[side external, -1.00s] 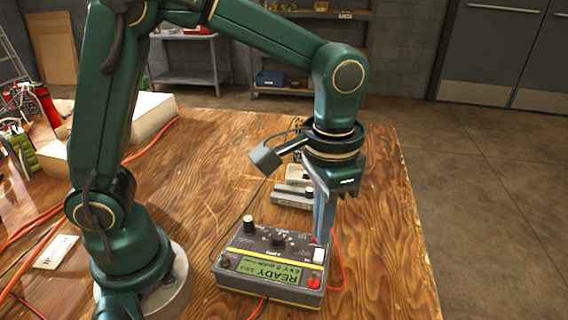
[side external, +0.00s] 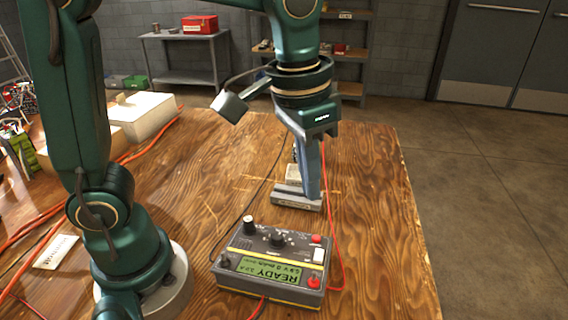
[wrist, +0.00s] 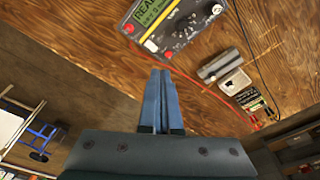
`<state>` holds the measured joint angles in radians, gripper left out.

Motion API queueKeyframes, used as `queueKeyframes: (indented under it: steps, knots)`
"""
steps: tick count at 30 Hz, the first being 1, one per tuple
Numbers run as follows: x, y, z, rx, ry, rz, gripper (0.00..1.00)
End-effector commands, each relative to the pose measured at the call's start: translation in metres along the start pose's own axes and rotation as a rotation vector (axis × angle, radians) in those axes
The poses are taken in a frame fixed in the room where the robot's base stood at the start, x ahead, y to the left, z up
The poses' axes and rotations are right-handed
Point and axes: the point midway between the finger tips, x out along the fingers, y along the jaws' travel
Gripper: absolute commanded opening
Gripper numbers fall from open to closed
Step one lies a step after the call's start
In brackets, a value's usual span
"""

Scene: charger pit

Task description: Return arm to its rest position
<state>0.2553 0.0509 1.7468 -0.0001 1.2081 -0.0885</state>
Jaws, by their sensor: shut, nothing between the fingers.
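My gripper (side external: 313,196) hangs above the wooden table, its fingers pointing down. The two blue-grey fingers are together with nothing between them, as the wrist view (wrist: 160,74) also shows. In the side view the fingertips appear in front of a grey block behind the charger, apart from the charger. The charger (side external: 268,268) is a grey box with yellow trim, black knobs, a red button and a green screen reading READY. It also shows at the top of the wrist view (wrist: 172,30).
A small grey block device (side external: 290,198) sits behind the charger. Red and black cables cross the wooden table (side external: 375,240). A pale box (side external: 145,113) and red and green items stand at the left. The table's right side is clear.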

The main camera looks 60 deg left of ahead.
Motion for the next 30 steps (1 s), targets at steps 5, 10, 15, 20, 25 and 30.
queueKeyframes:
  steps: [5, 10, 15, 20, 25, 30]
  knots:
    - [-0.025, -0.025, 0.026, -0.083, 0.134, -0.009, 0.00]
    - [-0.030, -0.040, 0.054, -0.139, 0.245, -0.028, 0.00]
    - [-0.021, -0.048, 0.078, -0.174, 0.331, -0.052, 0.00]
    - [-0.007, -0.050, 0.092, -0.172, 0.355, -0.062, 0.00]
    - [-0.002, -0.050, 0.091, -0.157, 0.357, -0.064, 0.00]
    - [-0.002, -0.050, 0.091, -0.156, 0.357, -0.064, 0.00]
